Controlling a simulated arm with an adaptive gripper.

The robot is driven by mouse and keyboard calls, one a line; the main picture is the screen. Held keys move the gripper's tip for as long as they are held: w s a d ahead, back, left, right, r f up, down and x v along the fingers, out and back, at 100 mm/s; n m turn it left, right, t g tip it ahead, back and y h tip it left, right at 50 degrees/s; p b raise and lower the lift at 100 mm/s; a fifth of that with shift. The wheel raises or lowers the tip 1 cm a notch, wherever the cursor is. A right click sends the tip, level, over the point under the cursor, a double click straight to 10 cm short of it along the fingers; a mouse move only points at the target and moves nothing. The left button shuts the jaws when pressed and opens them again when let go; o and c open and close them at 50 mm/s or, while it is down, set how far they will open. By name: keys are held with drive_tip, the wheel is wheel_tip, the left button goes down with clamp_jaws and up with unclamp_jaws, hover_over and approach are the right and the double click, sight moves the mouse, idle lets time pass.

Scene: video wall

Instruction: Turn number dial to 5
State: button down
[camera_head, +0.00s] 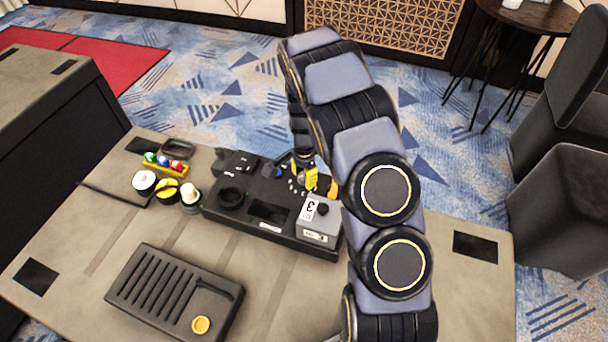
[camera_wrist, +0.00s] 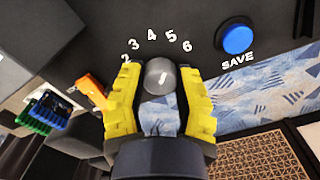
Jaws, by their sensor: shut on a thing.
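The number dial (camera_wrist: 160,77) is a round grey knob with a short white mark, on the dark panel in the wrist view. The printed numbers 2 to 6 (camera_wrist: 151,35) arc above it. The white mark leans up and slightly right, roughly toward the 5. My gripper (camera_wrist: 160,88) has its yellow fingers shut on the knob, one on each side. In the head view my gripper (camera_head: 305,177) is at the far side of the black control console (camera_head: 268,232), and its fingers largely hide the dial there.
A blue SAVE button (camera_wrist: 236,39) is close to the right of the dial in the wrist view. An orange part (camera_wrist: 92,92) is by the left finger. In the head view, a grey box marked 3 (camera_head: 318,229) stands on the console, and a slotted black tray (camera_head: 172,292) lies in front.

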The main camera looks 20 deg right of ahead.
sight(304, 175)
drive_tip(key=c, duration=0.7)
unclamp_jaws()
drive_tip(key=shift+o, duration=0.2)
wheel_tip(304, 175, up, 12)
